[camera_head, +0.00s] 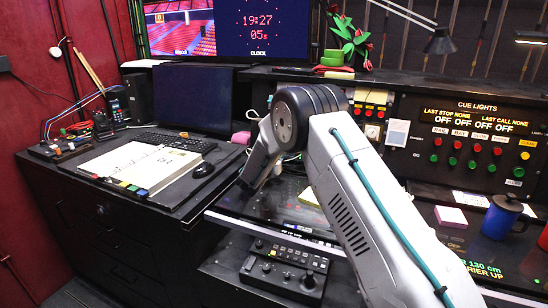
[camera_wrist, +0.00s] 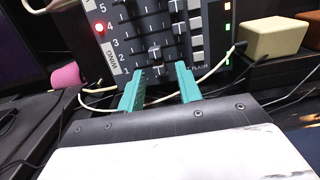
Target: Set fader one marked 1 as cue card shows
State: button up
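A dark fader panel (camera_wrist: 145,35) fills the upper middle of the wrist view, with several sliders and a column of white scale numbers at its left. A red light (camera_wrist: 99,27) glows beside the 4. My gripper (camera_wrist: 160,70) has two teal fingers, apart, over the panel's lower part. A light slider knob (camera_wrist: 155,53) shows just beyond the gap, with nothing clearly gripped. In the head view my arm hides most of the panel and the gripper. I cannot make out which paper is the cue card.
A pale block (camera_wrist: 273,38) and a pink roll (camera_wrist: 66,77) flank the panel, with loose cables around. In the head view an open script (camera_head: 140,165), keyboard (camera_head: 175,141) and mouse (camera_head: 203,170) lie left. A joystick box (camera_head: 285,270) stands in front; a blue mug (camera_head: 501,217) stands right.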

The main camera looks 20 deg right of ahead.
jog(key=v, duration=0.7)
jog(key=shift+s+a, duration=0.25)
jog(key=shift+s, duration=0.05)
jog(key=shift+d+r, duration=0.1)
jog(key=s+d+r+m+g+h, duration=0.1)
jog(key=s+d+r+m+g, duration=0.3)
jog(key=s+d+r+m, duration=0.25)
jog(key=s+d+r+m+g+h, duration=0.1)
jog(key=s+d+r+m+g, duration=0.35)
jog(key=s+r, duration=0.45)
jog(key=s+d+r+m+g+y, duration=0.15)
jog(key=s+m, duration=0.25)
jog(key=s, duration=0.5)
jog(key=s+d+r+m+g+y, duration=0.1)
jog(key=s+m+g+y, duration=0.2)
jog(key=s, duration=0.6)
jog(key=s+a+f+m+y, duration=0.1)
jog(key=s+a+m+y, duration=0.3)
jog(key=s, duration=0.8)
jog(key=s+a+f+m+y, duration=0.2)
jog(key=s+a+m+y, duration=0.3)
jog(key=s, duration=0.7)
jog(key=shift+s+a+m+t, duration=0.15)
jog(key=shift+a+m+t, duration=0.25)
jog(key=shift+a, duration=0.8)
